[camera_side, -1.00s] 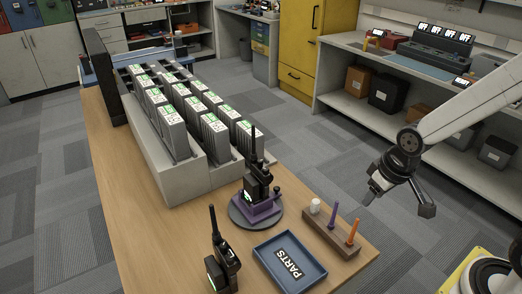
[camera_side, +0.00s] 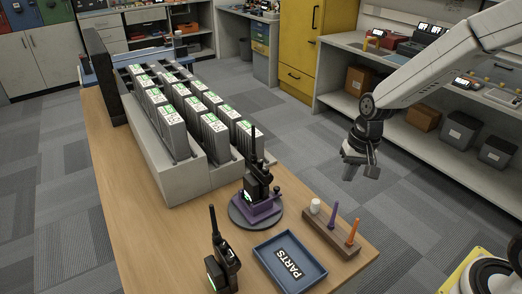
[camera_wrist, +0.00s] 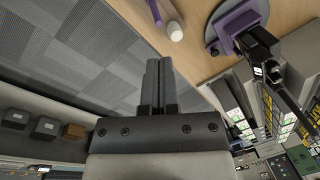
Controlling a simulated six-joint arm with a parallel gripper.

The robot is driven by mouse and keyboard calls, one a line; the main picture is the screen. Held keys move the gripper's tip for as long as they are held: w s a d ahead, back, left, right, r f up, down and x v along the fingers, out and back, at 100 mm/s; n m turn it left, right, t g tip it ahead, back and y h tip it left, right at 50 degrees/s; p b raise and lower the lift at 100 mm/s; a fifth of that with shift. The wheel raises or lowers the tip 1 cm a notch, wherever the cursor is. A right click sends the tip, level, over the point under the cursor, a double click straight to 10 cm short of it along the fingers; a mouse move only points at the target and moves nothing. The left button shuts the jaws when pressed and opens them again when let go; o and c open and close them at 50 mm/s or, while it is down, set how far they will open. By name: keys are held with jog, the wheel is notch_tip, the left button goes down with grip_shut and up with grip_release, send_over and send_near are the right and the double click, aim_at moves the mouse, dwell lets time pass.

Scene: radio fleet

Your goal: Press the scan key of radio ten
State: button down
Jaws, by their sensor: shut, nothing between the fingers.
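A black radio (camera_side: 256,180) with a tall antenna stands upright in a purple holder (camera_side: 262,207) on a round grey turntable. A second black radio (camera_side: 222,262) stands upright on the table at the front. I cannot read which one is radio ten, and no scan key can be made out. My gripper (camera_side: 361,172) is shut and empty, in the air to the right of the table and apart from both radios. In the wrist view my gripper's fingers (camera_wrist: 159,75) are together, and the held radio (camera_wrist: 262,52) shows at the upper right, tilted in the picture.
A blue PARTS tray (camera_side: 262,247) and a wooden block (camera_side: 330,235) with a white peg, a purple pen and an orange pen stand near the table's right edge. A rack of several grey units (camera_side: 180,180) fills the table's back.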

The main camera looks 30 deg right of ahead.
jog(key=w+d+f+m+y, duration=0.1)
jog(key=w+m+y, duration=0.2)
jog(key=w+m, duration=0.3)
jog(key=w+d+f+m+y, duration=0.2)
jog(key=w+m+y, duration=0.2)
jog(key=w, duration=0.7)
jog(key=shift+w+m+g+y, duration=0.3)
jog(key=shift+m+g, duration=0.1)
jog(key=shift+m, duration=0.5)
jog(key=shift+a+f, duration=0.15)
jog(key=shift+f, duration=0.05)
jog(key=a+r+x, duration=0.2)
jog(key=x, duration=1)
jog(key=shift+a+f, duration=0.15)
